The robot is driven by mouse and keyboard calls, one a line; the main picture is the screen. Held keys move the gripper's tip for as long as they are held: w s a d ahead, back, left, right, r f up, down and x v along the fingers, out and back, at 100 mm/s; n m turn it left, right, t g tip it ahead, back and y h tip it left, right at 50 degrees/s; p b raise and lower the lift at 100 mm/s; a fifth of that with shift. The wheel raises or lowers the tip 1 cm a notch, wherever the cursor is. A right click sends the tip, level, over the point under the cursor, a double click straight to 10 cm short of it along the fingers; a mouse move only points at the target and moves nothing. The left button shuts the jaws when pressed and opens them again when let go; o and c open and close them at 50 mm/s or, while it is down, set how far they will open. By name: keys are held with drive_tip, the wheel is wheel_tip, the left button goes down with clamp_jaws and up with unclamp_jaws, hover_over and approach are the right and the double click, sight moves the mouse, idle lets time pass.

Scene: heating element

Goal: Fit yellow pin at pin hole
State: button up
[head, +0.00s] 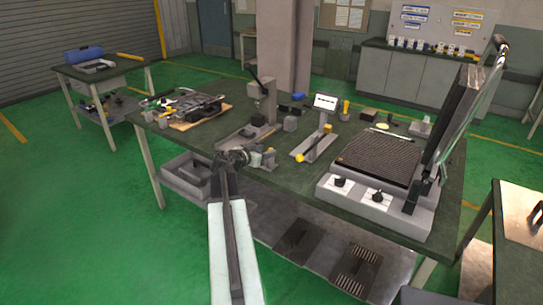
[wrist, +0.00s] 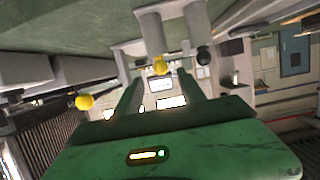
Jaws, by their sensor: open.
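My gripper (head: 262,158) is at the near edge of the green-topped table in the head view, low among small grey posts. In the wrist view its two fingers (wrist: 157,92) are spread apart with nothing gripped. A yellow-ended pin (wrist: 160,66) on a grey post shows beyond and between the fingertips, and a black-ended one (wrist: 203,53) is beside it. A second yellow knob (wrist: 85,101) is to the left. In the head view a yellow knob (head: 300,157) lies at the near end of the display stand's base. I cannot make out the pin hole.
A display stand (head: 326,102) is right of my gripper, and a grey upright press (head: 262,100) is behind it. A large open hot plate (head: 380,157) fills the table's right end. A clamp frame (head: 195,103) lies on the left.

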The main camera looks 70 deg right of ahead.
drive_tip(key=x, duration=0.1)
drive_tip(key=b+x, duration=0.1)
drive_tip(key=x, duration=0.1)
drive_tip(key=f+b+x, duration=0.1)
drive_tip(key=x, duration=0.1)
drive_tip(key=shift+w+d, duration=0.1)
drive_tip(key=shift+w, duration=0.1)
clamp_jaws()
wheel_tip(320, 180, up, 10)
drive_tip(key=p, duration=1)
drive_tip(key=shift+r, duration=0.2)
